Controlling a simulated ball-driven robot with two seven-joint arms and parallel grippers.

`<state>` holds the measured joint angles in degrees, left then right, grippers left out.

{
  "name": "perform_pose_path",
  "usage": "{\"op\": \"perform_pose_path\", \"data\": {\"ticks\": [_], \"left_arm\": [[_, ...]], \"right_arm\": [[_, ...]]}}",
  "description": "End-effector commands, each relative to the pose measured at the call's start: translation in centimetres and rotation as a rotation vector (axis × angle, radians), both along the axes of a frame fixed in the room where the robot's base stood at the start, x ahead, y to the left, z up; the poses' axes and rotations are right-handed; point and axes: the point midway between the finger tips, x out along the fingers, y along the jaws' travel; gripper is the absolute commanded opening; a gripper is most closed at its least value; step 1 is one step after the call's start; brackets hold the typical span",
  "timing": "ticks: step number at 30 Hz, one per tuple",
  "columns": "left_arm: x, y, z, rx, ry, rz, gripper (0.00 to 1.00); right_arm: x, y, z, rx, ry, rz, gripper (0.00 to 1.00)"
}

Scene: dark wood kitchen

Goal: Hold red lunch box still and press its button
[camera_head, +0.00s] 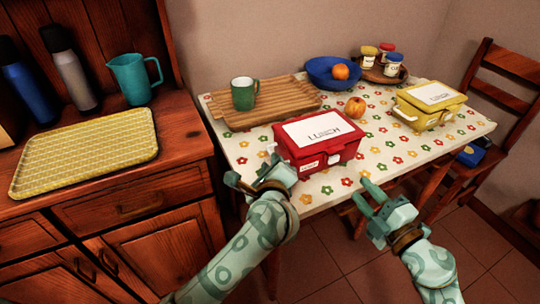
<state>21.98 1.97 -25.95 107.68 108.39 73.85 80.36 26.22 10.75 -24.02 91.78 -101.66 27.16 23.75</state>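The red lunch box (318,160) stands closed near the front edge of the table, with a white panel reading "LUNCH" on its lid. A small latch or button-like part (333,158) shows on its front, but its details are too small to tell. My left gripper (252,172) is open and empty, in front of the table edge and just left of the box. My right gripper (362,196) is open and empty, in front and to the right of the box, apart from it.
A yellow lunch box (430,106) stands at the right of the flowered table (405,150). Behind the red box are a wooden board (285,108) with a green mug (244,94), an orange (355,107) and a blue bowl (320,72). A wooden cabinet with a yellow tray (85,153) stands left.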

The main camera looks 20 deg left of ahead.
Motion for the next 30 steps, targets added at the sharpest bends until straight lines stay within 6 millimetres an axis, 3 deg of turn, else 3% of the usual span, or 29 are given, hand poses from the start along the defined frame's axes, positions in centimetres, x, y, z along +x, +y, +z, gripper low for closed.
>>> {"op": "perform_pose_path", "data": {"ticks": [3, 9, 20, 23, 28, 29, 30], "left_arm": [[2.1, 0.9, -0.6, 0.004, -0.001, 0.001, 0.21], [4.2, 1.8, -1.3, 0.002, 0.000, 0.000, 0.21], [4.8, 2.0, -1.4, 0.000, -0.001, 0.001, 0.21], [4.7, 2.0, -1.4, 0.001, 0.000, 0.000, 0.00], [4.7, 2.0, -1.5, 0.002, 0.001, 0.000, 0.00], [4.7, 2.0, -1.5, 0.002, 0.002, 0.001, 0.00], [4.7, 2.0, -1.5, 0.002, 0.002, 0.001, 0.00]], "right_arm": [[0.0, 0.0, 0.0, 0.000, 0.000, 0.000, 0.36], [0.0, 0.0, 0.0, 0.000, 0.000, 0.000, 0.36], [0.0, 0.0, 0.0, 0.000, 0.000, 0.000, 0.36], [0.0, 0.0, 0.0, 0.000, 0.000, 0.000, 0.36], [0.0, 0.0, 0.0, 0.000, 0.000, 0.000, 0.36], [0.0, 0.0, 0.0, 0.000, 0.000, 0.000, 0.34], [0.0, 0.0, 0.0, 0.000, 0.000, 0.000, 0.22]]}}
